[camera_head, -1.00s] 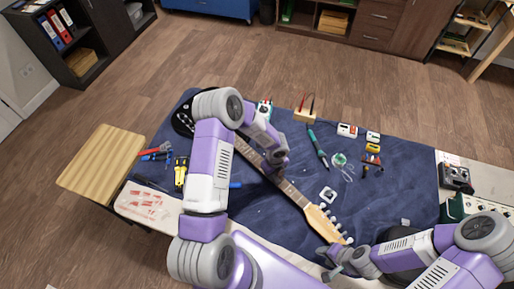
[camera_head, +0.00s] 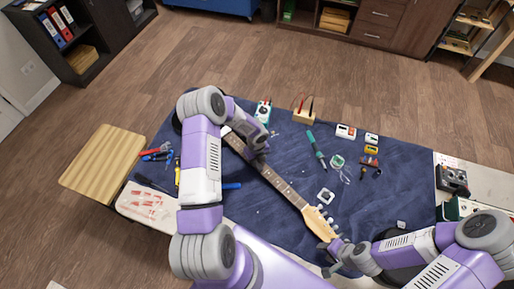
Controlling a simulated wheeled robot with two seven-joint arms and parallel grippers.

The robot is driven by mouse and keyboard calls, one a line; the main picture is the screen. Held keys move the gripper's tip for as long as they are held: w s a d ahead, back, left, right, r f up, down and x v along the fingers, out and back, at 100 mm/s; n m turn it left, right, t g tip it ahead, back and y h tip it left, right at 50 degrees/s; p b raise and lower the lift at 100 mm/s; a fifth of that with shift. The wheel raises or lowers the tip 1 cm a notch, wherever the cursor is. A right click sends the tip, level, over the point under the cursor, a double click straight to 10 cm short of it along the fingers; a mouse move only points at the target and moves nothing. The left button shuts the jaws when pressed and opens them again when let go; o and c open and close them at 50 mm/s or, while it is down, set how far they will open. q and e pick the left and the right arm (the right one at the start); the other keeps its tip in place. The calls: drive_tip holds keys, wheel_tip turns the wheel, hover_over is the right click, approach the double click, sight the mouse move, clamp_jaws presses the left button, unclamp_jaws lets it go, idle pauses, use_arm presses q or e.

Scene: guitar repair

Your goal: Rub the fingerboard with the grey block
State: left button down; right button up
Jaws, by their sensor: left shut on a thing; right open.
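The guitar lies across the blue mat, its dark fingerboard (camera_head: 278,184) running diagonally from upper left to the pale headstock (camera_head: 318,222) at lower right. My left gripper (camera_head: 259,157) is over the upper-left part of the fingerboard, near the body end, pointing down. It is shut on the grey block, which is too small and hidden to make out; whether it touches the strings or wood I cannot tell. My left arm covers most of the guitar body. My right gripper (camera_head: 331,260) is open beside the headstock's lower end.
The blue mat (camera_head: 400,170) covers the bench. A green-handled tool (camera_head: 316,148), a green spool (camera_head: 337,160) and small boxes (camera_head: 346,131) lie right of the neck. Pliers (camera_head: 157,152) lie at left.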

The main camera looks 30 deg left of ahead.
use_arm(q)
drive_tip(key=shift+a+r+p, duration=0.2)
drive_tip(key=shift+r+p, duration=0.05)
drive_tip(key=shift+p, duration=0.05)
wheel_tip(320, 180, up, 3)
drive_tip(key=shift+r+p, duration=0.2)
drive_tip(key=shift+p, duration=0.6)
drive_tip(key=shift+r+p, duration=1.5)
drive_tip(key=shift+r, duration=0.65)
drive_tip(key=shift+d+f, duration=0.1)
drive_tip(key=shift+f, duration=0.05)
